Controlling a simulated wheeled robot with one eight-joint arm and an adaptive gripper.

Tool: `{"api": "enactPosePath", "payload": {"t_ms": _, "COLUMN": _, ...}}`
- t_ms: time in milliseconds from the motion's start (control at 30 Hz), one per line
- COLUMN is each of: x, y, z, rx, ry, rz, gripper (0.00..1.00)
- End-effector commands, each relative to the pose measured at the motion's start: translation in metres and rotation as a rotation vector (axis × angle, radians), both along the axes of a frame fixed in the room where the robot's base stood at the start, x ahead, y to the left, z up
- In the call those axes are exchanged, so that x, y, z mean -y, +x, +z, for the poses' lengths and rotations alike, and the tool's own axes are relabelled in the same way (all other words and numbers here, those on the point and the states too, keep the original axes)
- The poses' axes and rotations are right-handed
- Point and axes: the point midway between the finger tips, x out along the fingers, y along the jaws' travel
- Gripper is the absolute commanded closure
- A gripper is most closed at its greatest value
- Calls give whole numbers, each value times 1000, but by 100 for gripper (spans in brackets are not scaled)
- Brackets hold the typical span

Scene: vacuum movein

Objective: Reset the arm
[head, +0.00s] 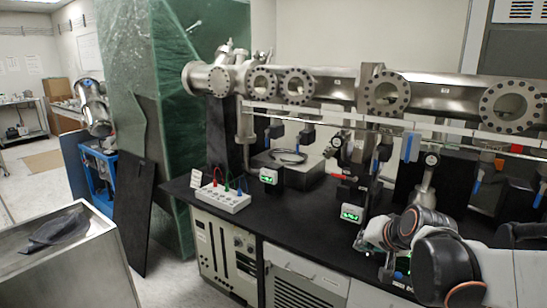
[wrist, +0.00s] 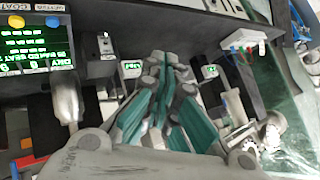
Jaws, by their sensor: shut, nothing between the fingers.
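My arm (head: 445,265) reaches in from the lower right in the head view, folded low over the right part of the black bench. My gripper (wrist: 165,68) fills the middle of the wrist view, with teal pads and grey links. Its fingers are together and hold nothing. In the head view the gripper end is small and partly hidden among the arm's own parts, near the bench's front edge.
A black bench (head: 300,222) carries a white box with coloured leads (head: 222,198) and small green displays (head: 351,213). A steel vacuum tube with round flanges (head: 387,94) runs above it. A metal cart (head: 75,275) stands at left. Bare floor shows between cart and bench.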

Motion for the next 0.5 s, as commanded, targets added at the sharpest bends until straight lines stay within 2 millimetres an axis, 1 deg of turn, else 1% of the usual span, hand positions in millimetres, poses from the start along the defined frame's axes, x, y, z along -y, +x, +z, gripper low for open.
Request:
{"api": "enactPosePath", "payload": {"t_ms": 33, "x": -13, "y": -16, "z": 7, "rx": -2, "ry": -18, "rz": 27, "gripper": 100}}
{"api": "enactPosePath", "payload": {"t_ms": 100, "x": -23, "y": -36, "z": 13, "rx": -9, "ry": -50, "rz": 58, "gripper": 100}}
{"api": "enactPosePath", "payload": {"t_ms": 167, "x": -30, "y": -54, "z": 16, "rx": -19, "ry": -82, "rz": 83, "gripper": 100}}
{"api": "enactPosePath", "payload": {"t_ms": 200, "x": -32, "y": -67, "z": 17, "rx": -26, "ry": -104, "rz": 100, "gripper": 100}}
{"api": "enactPosePath", "payload": {"t_ms": 333, "x": -38, "y": -108, "z": 18, "rx": -58, "ry": -182, "rz": 155, "gripper": 100}}
{"api": "enactPosePath", "payload": {"t_ms": 500, "x": -39, "y": -162, "z": 11, "rx": -102, "ry": -289, "rz": 226, "gripper": 100}}
